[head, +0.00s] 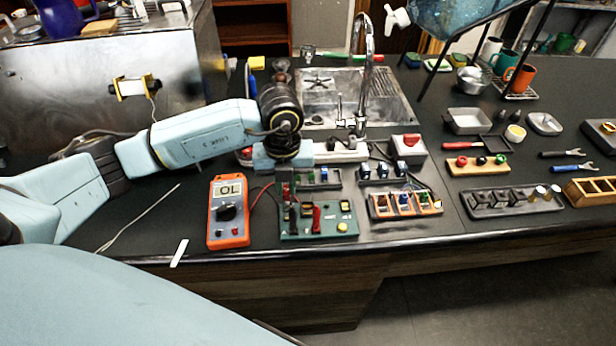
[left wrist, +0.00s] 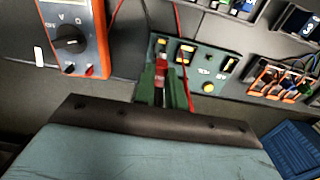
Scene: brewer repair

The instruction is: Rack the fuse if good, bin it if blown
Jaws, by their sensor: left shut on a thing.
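The orange multimeter (head: 228,212) stands left of the board and reads OL. A black clip and a red clip (head: 316,218) show on the board. An orange-framed rack (head: 405,205) with small coloured pieces is to the right. My right gripper is not in view.
A grey box with a red switch (head: 405,146) and the sink (head: 320,90) lie behind the board. A wooden block with coloured knobs (head: 478,163) and a dark tray (head: 512,199) are to the right. A white strip (head: 180,252) lies at the front edge.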

